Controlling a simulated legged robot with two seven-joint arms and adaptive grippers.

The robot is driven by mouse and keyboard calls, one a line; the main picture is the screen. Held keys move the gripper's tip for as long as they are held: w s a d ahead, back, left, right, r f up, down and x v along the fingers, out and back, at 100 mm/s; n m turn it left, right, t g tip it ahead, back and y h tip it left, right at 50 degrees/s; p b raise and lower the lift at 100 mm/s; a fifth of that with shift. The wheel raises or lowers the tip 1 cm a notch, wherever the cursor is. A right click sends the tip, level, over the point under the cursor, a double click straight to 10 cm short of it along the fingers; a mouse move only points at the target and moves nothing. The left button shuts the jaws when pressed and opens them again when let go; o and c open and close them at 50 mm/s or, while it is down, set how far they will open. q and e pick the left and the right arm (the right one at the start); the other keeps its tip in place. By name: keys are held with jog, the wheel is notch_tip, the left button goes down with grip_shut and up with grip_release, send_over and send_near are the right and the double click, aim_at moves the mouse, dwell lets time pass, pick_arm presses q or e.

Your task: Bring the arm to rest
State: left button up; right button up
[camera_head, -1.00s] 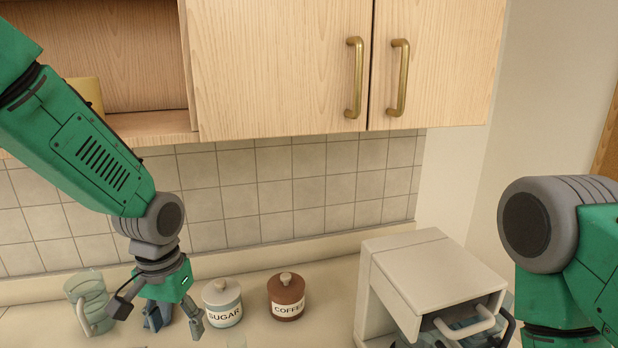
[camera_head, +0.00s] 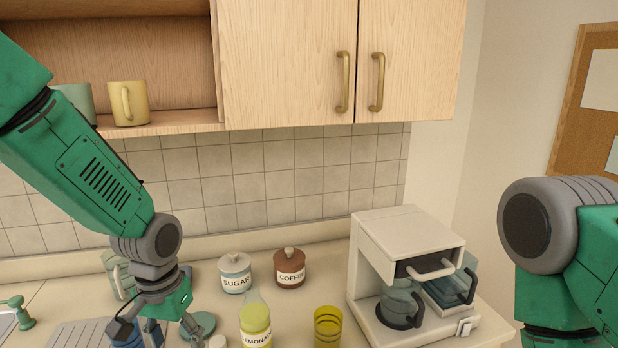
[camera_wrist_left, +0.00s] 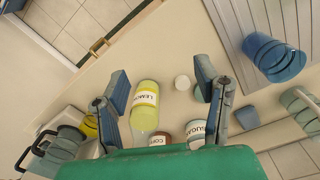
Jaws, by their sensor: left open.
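My left arm comes down from the upper left of the head view, and its gripper (camera_head: 160,333) hangs over the counter (camera_head: 290,318), pointing down. Its fingers are spread with nothing between them, which also shows in the left wrist view (camera_wrist_left: 165,95). In the wrist view the lemonade bottle (camera_wrist_left: 146,98) lies below the gap between the fingers, nearer the left finger, apart from the gripper. My right arm shows at the right edge of the head view, but its gripper is out of the picture.
A sugar jar (camera_head: 235,273) and coffee jar (camera_head: 290,268) stand at the back. A yellow cup (camera_head: 328,328) stands right of the bottle. A coffee machine (camera_head: 400,228) is farther right. A blue cup (camera_wrist_left: 272,58) is near the gripper. Mugs (camera_head: 128,103) stand on the shelf above.

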pick_arm(q)
jog(key=s+a+f+n, duration=0.1)
jog(key=s+a+f, duration=0.2)
jog(key=s+f, duration=1.5)
jog(key=s+a+f+n, duration=0.1)
jog(key=s+a+f, duration=0.1)
jog(key=s, duration=0.3)
jog(key=s+a+f, duration=0.2)
jog(key=s+f, duration=0.1)
jog(key=s, duration=0.3)
jog(key=w+d+f+m+b, duration=0.1)
jog(key=w+f+b, duration=0.2)
jog(key=f+b, duration=1.4)
jog(key=shift+w+d+f+t+b, duration=0.2)
jog(key=shift+f+t+b, duration=0.15)
jog(key=shift+b, duration=0.75)
pick_arm(e)
notch_tip(320, 180, down, 20)
jog(key=shift+w+r, duration=0.25)
jog(key=shift+w, duration=0.1)
